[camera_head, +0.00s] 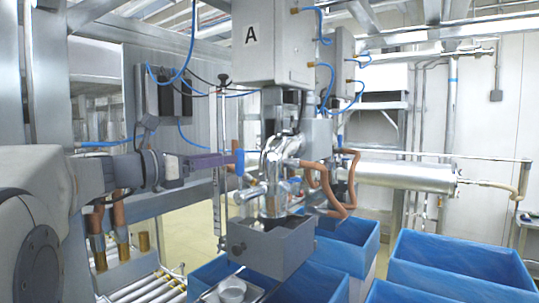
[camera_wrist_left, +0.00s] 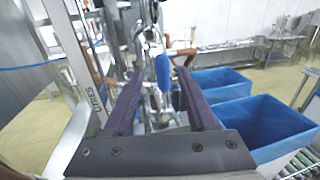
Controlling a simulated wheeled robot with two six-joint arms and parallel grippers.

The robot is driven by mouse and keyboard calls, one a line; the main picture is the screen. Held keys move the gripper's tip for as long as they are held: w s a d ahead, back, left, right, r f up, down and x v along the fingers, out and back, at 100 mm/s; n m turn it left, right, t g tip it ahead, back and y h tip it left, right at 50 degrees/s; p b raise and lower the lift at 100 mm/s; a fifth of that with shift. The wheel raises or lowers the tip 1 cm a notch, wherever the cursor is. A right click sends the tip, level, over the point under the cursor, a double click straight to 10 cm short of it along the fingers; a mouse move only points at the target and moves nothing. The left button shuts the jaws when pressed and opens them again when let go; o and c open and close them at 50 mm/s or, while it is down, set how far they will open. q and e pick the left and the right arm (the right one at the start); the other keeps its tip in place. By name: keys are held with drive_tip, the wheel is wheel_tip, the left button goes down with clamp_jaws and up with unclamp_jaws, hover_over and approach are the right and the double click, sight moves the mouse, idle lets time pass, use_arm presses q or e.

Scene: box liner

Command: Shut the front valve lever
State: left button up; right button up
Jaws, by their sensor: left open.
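The front valve lever (camera_head: 239,162) has a blue handle. It stands upright on the near side of the shiny metal valve (camera_head: 275,165) under the box marked A. My left gripper (camera_head: 228,159) reaches in from the left with its purple fingers just at the blue handle. In the left wrist view the gripper (camera_wrist_left: 160,75) is open, and the blue lever (camera_wrist_left: 162,70) shows between its two fingertips. I cannot tell whether a finger touches it. My right gripper is in neither view.
Copper-coloured hoses (camera_head: 318,182) hang right of the valve. A second blue lever (camera_head: 340,140) is farther back. A grey metal box (camera_head: 272,248) sits below the valve, above blue crates (camera_head: 450,266). A metal frame post (camera_wrist_left: 68,45) stands left of the fingers.

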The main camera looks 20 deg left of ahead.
use_arm(q)
drive_tip(key=p+x, duration=0.2)
drive_tip(key=x, duration=0.5)
drive_tip(key=shift+w+d+p, duration=0.2)
drive_tip(key=shift+d+p, duration=0.1)
drive_tip(key=shift+p, duration=0.1)
drive_tip(key=shift+w+d, duration=0.35)
drive_tip(key=shift+w, duration=0.25)
clamp_jaws()
drive_tip(key=shift+a, duration=0.1)
idle(0.3)
